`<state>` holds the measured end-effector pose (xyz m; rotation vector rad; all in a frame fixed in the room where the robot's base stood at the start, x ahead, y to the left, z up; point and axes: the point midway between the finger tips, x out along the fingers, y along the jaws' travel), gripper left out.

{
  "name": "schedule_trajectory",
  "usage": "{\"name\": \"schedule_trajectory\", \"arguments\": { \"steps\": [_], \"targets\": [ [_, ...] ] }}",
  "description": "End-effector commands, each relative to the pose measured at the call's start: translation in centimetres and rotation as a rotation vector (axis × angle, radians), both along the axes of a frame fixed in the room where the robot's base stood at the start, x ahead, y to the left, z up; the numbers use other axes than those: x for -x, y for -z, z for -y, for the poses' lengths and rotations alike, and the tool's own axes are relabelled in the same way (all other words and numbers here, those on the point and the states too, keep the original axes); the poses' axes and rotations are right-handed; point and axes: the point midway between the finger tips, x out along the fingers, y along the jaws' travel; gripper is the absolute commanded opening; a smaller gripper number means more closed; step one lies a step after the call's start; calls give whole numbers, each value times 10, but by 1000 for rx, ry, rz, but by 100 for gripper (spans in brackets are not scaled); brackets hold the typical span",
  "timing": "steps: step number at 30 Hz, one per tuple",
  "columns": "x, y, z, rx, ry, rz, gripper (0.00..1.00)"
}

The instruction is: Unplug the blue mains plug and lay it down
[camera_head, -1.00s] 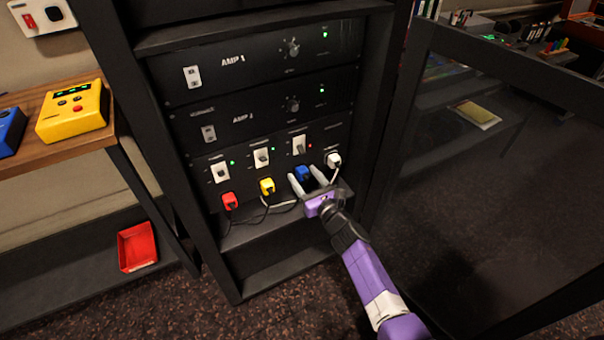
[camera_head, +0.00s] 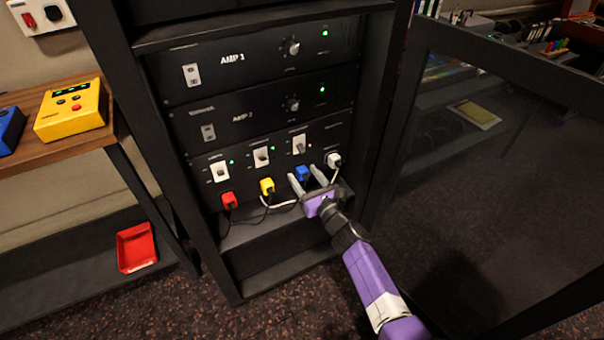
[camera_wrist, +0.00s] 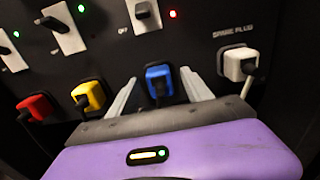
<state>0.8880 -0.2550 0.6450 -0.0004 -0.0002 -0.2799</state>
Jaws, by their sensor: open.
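The blue mains plug (camera_head: 302,173) sits in its socket in the lower panel of the rack, between the yellow plug (camera_head: 267,186) and the white plug (camera_head: 333,160). My gripper (camera_head: 306,177) is open, one finger on each side of the blue plug. In the wrist view the blue plug (camera_wrist: 159,84) shows between the two fingers (camera_wrist: 158,98), with a visible gap on its left and a narrower one on its right. I cannot tell whether the fingertips reach level with it. A red plug (camera_head: 229,200) is farther left.
Switches with lights sit above the plugs; the one above the blue plug (camera_head: 299,145) shows a red light. The rack's lower shelf (camera_head: 245,234) has some bare room. A glass door (camera_head: 470,150) stands open at right. A red tray (camera_head: 137,247) lies at left.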

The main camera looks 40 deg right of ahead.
Motion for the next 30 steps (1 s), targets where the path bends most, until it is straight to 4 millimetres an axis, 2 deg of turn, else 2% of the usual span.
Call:
{"name": "schedule_trajectory", "arguments": {
  "steps": [10,19,30],
  "targets": [
    [0,0,0,-1,1,0,58],
    [0,0,0,0,1,0,0],
    [3,1,-1,0,0,-1,0]
  ]
}}
